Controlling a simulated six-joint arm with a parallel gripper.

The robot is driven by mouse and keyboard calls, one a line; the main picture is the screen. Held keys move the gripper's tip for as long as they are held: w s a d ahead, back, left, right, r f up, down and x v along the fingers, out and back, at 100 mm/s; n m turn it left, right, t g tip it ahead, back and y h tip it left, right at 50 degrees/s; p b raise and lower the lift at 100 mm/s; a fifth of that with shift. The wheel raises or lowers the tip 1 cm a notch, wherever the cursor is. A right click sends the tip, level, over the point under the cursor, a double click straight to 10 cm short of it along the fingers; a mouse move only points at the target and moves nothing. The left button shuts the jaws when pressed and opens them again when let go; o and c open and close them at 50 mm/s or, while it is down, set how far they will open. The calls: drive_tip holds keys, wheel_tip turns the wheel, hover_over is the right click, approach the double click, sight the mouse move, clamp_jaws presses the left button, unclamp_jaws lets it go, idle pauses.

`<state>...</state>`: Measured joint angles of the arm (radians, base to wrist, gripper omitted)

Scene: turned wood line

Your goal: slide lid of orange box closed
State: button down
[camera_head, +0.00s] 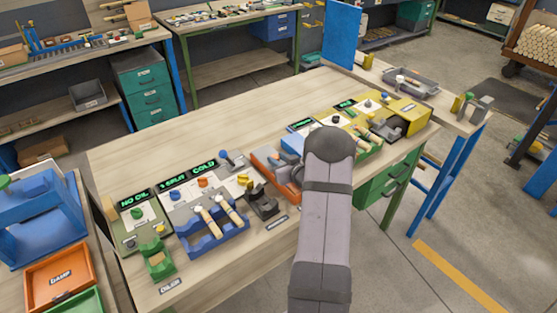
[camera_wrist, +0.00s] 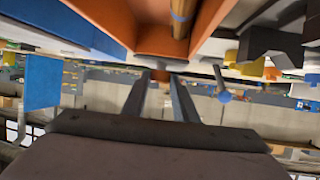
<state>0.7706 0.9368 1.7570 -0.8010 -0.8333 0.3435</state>
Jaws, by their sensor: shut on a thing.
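The orange box (camera_head: 265,172) stands near the front edge of the bench in the head view, partly hidden behind my arm. In the wrist view, the orange box (camera_wrist: 112,18) fills the top, open on the side I see, with a wooden rod-like piece (camera_wrist: 182,18) inside. A grey part (camera_wrist: 160,45), seemingly of its lid, lies at the box's edge. My gripper (camera_wrist: 160,76) has its two fingers close together at this grey part, shut on what seems to be the lid's grip. The fingertips are hidden in the head view. How far the lid covers the box is unclear.
A blue block (camera_head: 293,143) is beside the orange box. A grey-black fixture (camera_head: 262,198) and a blue rack of wooden-handled tools (camera_head: 207,238) stand left. Yellow and green stations (camera_head: 415,112) stand right. The bench's back strip (camera_head: 200,125) is clear.

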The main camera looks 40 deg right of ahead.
drive_tip(key=s, duration=1.3)
drive_tip(key=shift+s+p, duration=0.2)
drive_tip(key=shift+p, duration=0.15)
drive_tip(key=shift+s, duration=0.1)
drive_tip(key=shift+f, duration=0.1)
drive_tip(key=c, duration=1.6)
unclamp_jaws()
drive_tip(key=shift+o, duration=1)
drive_tip(key=shift+s, duration=0.2)
drive_tip(key=shift+w, duration=0.1)
drive_tip(key=b+v, duration=0.2)
drive_tip(key=v, duration=0.5)
drive_tip(key=shift+s, duration=0.2)
